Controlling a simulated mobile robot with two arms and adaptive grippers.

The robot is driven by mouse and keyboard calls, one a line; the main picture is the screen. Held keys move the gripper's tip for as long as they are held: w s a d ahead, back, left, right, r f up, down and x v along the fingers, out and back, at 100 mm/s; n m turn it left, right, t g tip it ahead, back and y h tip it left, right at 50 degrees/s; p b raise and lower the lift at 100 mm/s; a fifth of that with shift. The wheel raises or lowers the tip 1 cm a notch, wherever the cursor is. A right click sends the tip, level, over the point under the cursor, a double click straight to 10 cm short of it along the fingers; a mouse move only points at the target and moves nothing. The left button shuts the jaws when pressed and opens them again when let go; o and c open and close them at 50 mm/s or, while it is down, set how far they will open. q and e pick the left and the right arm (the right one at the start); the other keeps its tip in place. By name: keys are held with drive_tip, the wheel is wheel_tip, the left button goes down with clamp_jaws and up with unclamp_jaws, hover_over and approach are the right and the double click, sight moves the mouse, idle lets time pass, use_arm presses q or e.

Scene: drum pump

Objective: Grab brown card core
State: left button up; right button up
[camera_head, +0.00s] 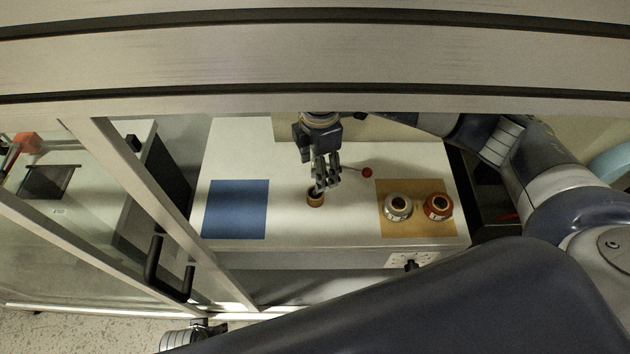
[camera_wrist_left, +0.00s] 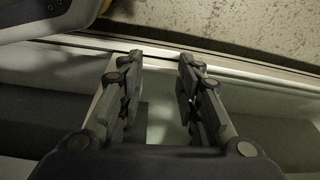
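The brown card core (camera_head: 315,200) is a short brown ring-like cylinder standing on the white worktop, between the blue mat and the tan mat. My right gripper (camera_head: 321,187) reaches down over the worktop with its fingertips right at the core's upper edge. I cannot tell whether the fingers touch or enclose the core. My left gripper shows in the left wrist view (camera_wrist_left: 157,68) with its two fingers apart and nothing between them. It is far from the core, low at the left in the head view.
A blue mat (camera_head: 236,209) lies left of the core. A tan mat (camera_head: 416,231) at the right carries a silver spool-like part (camera_head: 397,207) and a red one (camera_head: 437,207). A red ball (camera_head: 367,173) on a thin rod is near my right gripper. A metal frame with a black handle (camera_head: 153,263) stands in front at left.

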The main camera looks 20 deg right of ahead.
sight(316, 194)
wheel_tip(316, 194, down, 4)
drive_tip(key=shift+s+f, duration=0.15)
drive_tip(key=shift+f, duration=0.05)
drive_tip(key=f, duration=0.1)
drive_tip(key=f+b, duration=0.1)
drive_tip(key=f, duration=0.1)
drive_tip(key=a+f, duration=0.1)
drive_tip(key=shift+s+f, duration=0.15)
drive_tip(key=shift+s, duration=0.1)
drive_tip(key=shift+f, duration=0.45)
use_arm(q)
drive_tip(key=r, duration=0.2)
drive_tip(key=w+r, duration=0.1)
drive_tip(key=r, duration=0.2)
drive_tip(key=shift+w, duration=0.2)
use_arm(e)
drive_tip(key=c, duration=0.9)
